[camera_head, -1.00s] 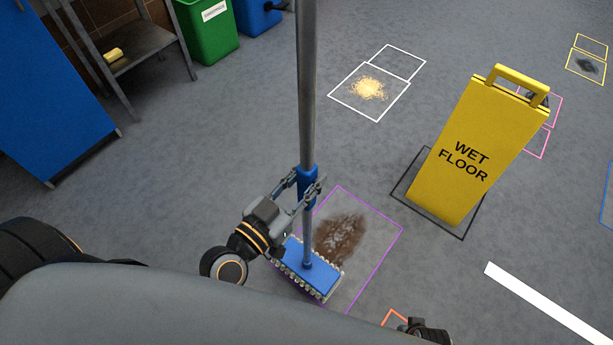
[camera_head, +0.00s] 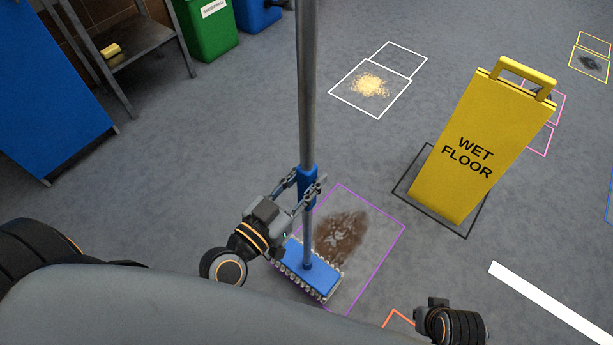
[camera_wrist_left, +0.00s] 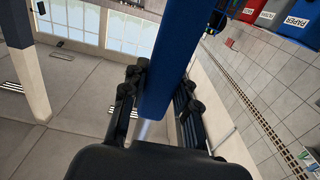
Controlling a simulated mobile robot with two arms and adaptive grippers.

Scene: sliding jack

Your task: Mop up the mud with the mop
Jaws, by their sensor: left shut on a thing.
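The mop has a long grey pole (camera_head: 307,90), a blue sleeve and a flat blue head (camera_head: 306,271) with pale fringe, resting on the floor. My left gripper (camera_head: 307,188) is shut on the blue sleeve. In the left wrist view the blue sleeve (camera_wrist_left: 176,60) stands between the gripper's fingers (camera_wrist_left: 158,105). The brown mud (camera_head: 341,235) lies inside a purple outline, just behind and right of the mop head, with paler marks in its middle. The mop head overlaps the outline's near left part. My right gripper (camera_head: 430,311) shows only partly at the bottom edge; its fingers cannot be made out.
A yellow wet floor sign (camera_head: 480,150) stands right of the mud. A yellow crumb pile (camera_head: 370,85) lies in a white outline further back. A blue cabinet (camera_head: 50,95), a metal shelf (camera_head: 140,50) and a green bin (camera_head: 205,28) stand at the left. Floor between is clear.

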